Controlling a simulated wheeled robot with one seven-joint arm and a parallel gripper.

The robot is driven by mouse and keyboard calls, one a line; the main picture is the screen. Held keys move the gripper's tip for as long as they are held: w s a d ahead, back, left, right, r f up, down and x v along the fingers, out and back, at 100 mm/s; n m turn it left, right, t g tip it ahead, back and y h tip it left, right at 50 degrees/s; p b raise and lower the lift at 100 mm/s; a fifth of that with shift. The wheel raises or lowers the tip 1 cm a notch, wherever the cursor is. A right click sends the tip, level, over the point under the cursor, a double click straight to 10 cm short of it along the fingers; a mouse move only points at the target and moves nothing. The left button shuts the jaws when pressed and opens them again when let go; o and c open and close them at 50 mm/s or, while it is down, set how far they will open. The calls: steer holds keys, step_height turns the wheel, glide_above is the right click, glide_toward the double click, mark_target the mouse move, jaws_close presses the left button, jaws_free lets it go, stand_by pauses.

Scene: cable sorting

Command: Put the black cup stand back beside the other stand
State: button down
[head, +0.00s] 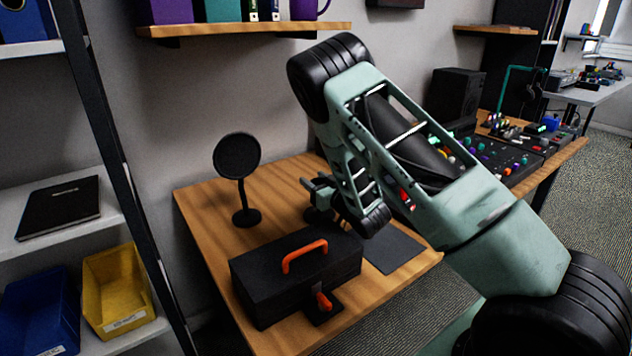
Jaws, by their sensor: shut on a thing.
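A black stand (237,157) with a round disc on a thin stem and a small round base stands upright on the wooden table, left of my gripper. My gripper (318,190) is low over the table, to the right of that stand and behind the toolbox. It is shut on a dark thing, which I take to be the black cup stand (317,216). Only a dark lower part of it shows below the fingers. The rest is hidden by my gripper, and I cannot tell whether it touches the table.
A black toolbox (255,284) with orange handle and latch stands in front of my gripper. A dark flat mat (393,252) lies to its right. A wooden shelf (235,29) hangs above. Control panels (495,155) fill the right. Bare table (205,205) surrounds the standing disc.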

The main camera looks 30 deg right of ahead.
steer(key=shift+f, duration=0.1)
steer(key=c, duration=0.7)
jaws_free()
steer(key=shift+r, duration=0.2)
steer(key=s+b, duration=0.1)
steer(key=s, duration=1.1)
steer(key=shift+d, duration=0.2)
steer(key=shift+s+f, duration=0.1)
